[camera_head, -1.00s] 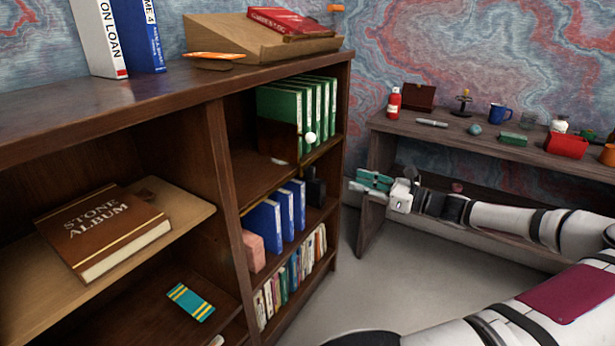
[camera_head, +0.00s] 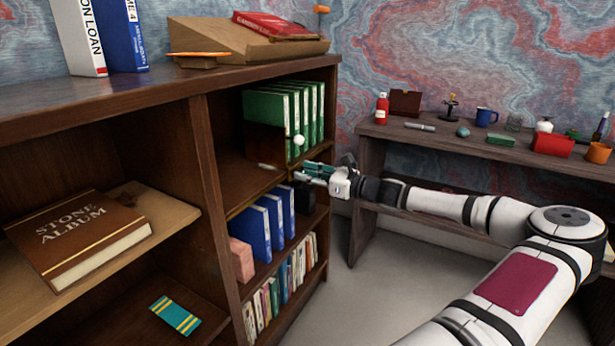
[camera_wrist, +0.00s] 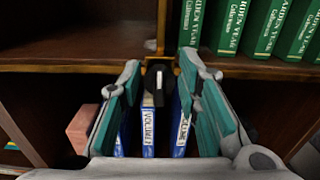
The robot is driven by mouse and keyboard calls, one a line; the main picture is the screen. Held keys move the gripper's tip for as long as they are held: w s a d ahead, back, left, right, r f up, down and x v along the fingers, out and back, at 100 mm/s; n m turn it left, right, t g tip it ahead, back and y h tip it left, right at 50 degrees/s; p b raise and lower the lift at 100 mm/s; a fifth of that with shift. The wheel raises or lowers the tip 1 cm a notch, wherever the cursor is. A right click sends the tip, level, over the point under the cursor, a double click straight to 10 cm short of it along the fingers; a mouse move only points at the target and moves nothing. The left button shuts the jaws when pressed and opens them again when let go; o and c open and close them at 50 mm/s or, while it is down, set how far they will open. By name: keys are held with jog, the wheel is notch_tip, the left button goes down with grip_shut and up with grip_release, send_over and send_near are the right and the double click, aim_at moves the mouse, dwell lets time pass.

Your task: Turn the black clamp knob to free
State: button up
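The black clamp knob (camera_wrist: 158,82) shows in the wrist view at the front edge of a shelf, just below the brass-coloured rail (camera_wrist: 85,68). A pale mark runs up and down on its face. My gripper (camera_wrist: 160,64) has its teal-padded fingers apart, one to each side of the knob, with visible gaps. I cannot tell whether the fingertips reach as deep as the knob. In the head view my gripper (camera_head: 311,170) is at the right part of the bookcase, at the shelf edge below the green binders. The knob cannot be made out there.
Green binders (camera_head: 308,112) stand above the rail, beside a dark panel with a white ball (camera_head: 299,140). Blue volumes (camera_head: 256,233), a pink block (camera_head: 241,259) and a black object (camera_head: 304,197) stand below. A side table (camera_head: 455,139) with small items is behind my arm.

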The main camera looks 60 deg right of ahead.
grip_shut()
jog(key=shift+a+n+p, duration=0.1)
jog(key=shift+n+p, duration=0.2)
jog(key=n+p, duration=0.1)
jog(key=n, duration=0.1)
jog(key=n+p, duration=0.2)
jog(key=n, duration=0.1)
jog(key=shift+a+f+n, duration=0.15)
jog(key=shift+a+n, duration=0.15)
jog(key=shift+a, duration=0.1)
jog(key=shift+s+a+f+n+p, duration=0.1)
jog(key=shift+f+n+p, duration=0.15)
jog(key=shift+n, duration=1.5)
jog(key=shift+w+a+f+n+p, duration=0.15)
jog(key=shift+f+n+p, duration=0.1)
jog(key=shift+n, duration=1.45)
jog(key=shift+s+a+f+n+p, duration=0.15)
jog(key=shift+f+n, duration=0.1)
jog(key=shift+n, duration=1.5)
